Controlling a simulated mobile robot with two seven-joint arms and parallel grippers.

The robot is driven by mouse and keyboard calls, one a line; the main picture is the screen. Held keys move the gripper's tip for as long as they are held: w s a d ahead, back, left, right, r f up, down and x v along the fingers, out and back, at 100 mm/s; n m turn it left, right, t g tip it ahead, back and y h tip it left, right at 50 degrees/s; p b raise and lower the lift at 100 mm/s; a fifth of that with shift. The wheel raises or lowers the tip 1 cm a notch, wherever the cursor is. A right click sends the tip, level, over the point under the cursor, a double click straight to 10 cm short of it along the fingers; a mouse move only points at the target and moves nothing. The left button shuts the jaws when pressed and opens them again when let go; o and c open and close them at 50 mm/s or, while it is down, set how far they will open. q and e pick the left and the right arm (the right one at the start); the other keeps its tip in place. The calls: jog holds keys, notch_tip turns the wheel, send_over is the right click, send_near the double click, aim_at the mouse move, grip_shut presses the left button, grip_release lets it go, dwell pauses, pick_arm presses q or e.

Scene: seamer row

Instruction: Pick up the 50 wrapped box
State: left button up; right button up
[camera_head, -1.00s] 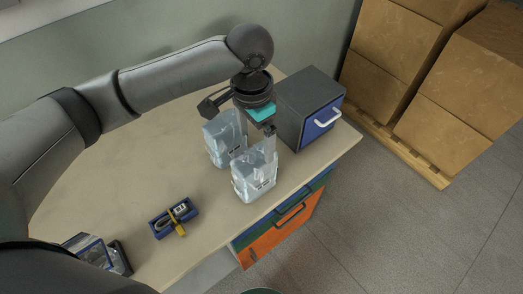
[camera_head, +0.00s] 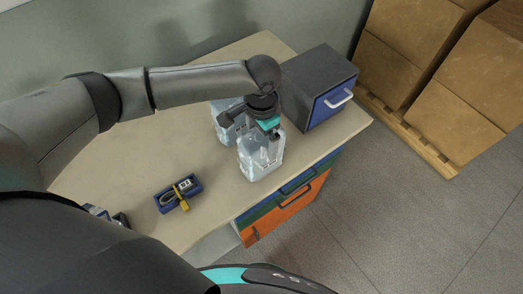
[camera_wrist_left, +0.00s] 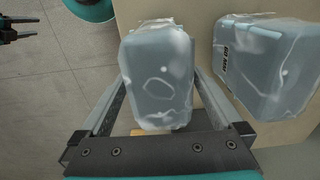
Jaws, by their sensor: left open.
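Two film-wrapped, pale blue-grey boxes stand on the table. The front box (camera_head: 260,160) is nearer the table edge, and the rear box (camera_head: 222,116) is partly hidden by my arm. My left gripper (camera_head: 271,134) is open, low over the front box. In the left wrist view the front box (camera_wrist_left: 158,78) sits between the spread fingers, with no label visible. The rear box (camera_wrist_left: 270,62) is to the right, outside the fingers, with a small dark label that seems to begin with 50. A dark forked part, perhaps my right gripper (camera_wrist_left: 28,27), shows at the top left.
A grey cabinet with a blue drawer (camera_head: 328,102) stands close behind the front box. A small blue tray (camera_head: 166,208) with a yellow item lies on the table (camera_head: 125,165). Table drawers (camera_head: 284,214) face the floor. Cartons on a pallet (camera_head: 436,153) stand at the right.

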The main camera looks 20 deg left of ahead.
pick_arm(q)
jog(key=shift+f, duration=1.5)
jog(key=shift+c, duration=0.4)
jog(key=c, duration=1.4)
jog(key=shift+r, duration=0.15)
jog(key=shift+c, duration=0.2)
